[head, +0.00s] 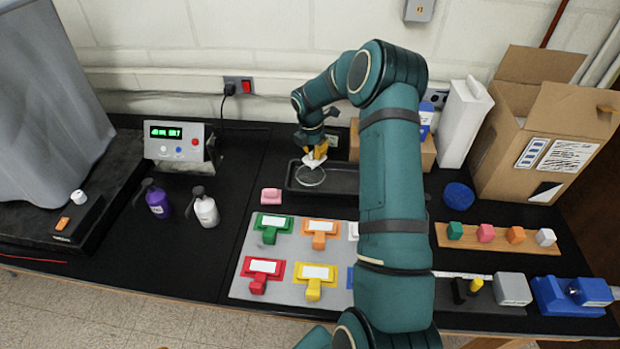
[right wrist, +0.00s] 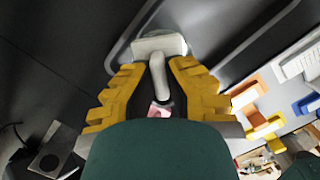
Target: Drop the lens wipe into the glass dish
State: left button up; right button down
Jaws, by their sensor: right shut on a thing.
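My right gripper (head: 315,150) has yellow fingers and is shut on the white lens wipe (head: 313,162). In the right wrist view the wipe (right wrist: 158,48) shows at the yellow fingertips (right wrist: 158,75), with a pale strip running back between the fingers. The clear round glass dish (head: 310,178) lies in a black tray (head: 350,192). In the head view the wipe overlaps the dish's far edge; the gap in height between them is hard to tell. In the right wrist view part of the dish (right wrist: 205,38) shows beyond the wipe. My left gripper is not in view.
A pink block (head: 271,195) lies left of the tray. A grey board (head: 240,287) with coloured holders is in front. A white bottle (head: 206,209) and a purple bottle (head: 158,202) stand left. An open cardboard box (head: 545,115) stands right. My right arm hides part of the tray.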

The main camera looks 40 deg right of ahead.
jog(key=c, duration=1.1)
grip_release()
jog(key=shift+o, duration=0.2)
jog(key=shift+r, duration=0.1)
notch_tip(320, 180, up, 12)
jog(key=a, duration=0.2)
jog(key=shift+s+f, duration=0.1)
jog(key=shift+f, duration=0.1)
